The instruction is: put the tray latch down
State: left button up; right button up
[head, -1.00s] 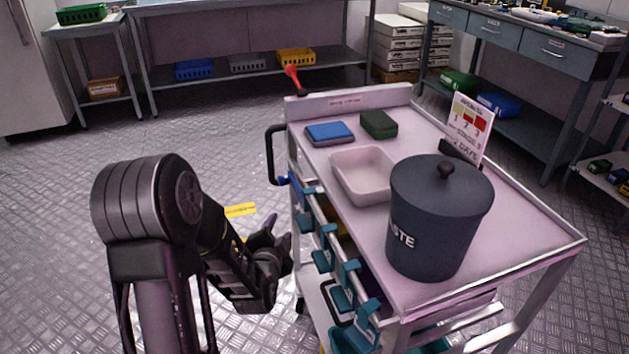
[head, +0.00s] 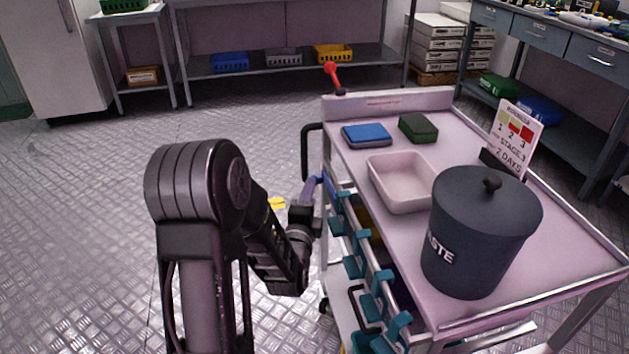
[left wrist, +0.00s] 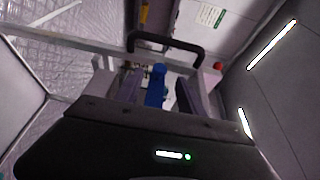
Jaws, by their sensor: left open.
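A small blue lever (head: 329,184), which looks like the tray latch, sits on the near left side of the trolley, below the black push handle. My left gripper (head: 311,188) is beside it at the trolley's left edge, partly hidden by its own arm. In the left wrist view the blue lever (left wrist: 155,88) stands between the two fingers of my left gripper (left wrist: 150,92). The fingers are apart and do not visibly press on it. My right gripper is not in view.
The trolley top (head: 460,130) carries a grey waste bin (head: 470,245), a pale tray (head: 403,190), a blue box (head: 367,134) and a dark green box (head: 418,127). A red-topped lever (head: 332,75) rises at the back corner. Teal clips (head: 354,266) line the left side.

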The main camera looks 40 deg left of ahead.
pick_arm(q)
jog(key=x, duration=0.6)
jog(key=shift+w+a+b, duration=0.2)
jog(key=shift+w+b, duration=0.15)
jog(key=shift+c, duration=0.4)
grip_shut()
dwell(0.7)
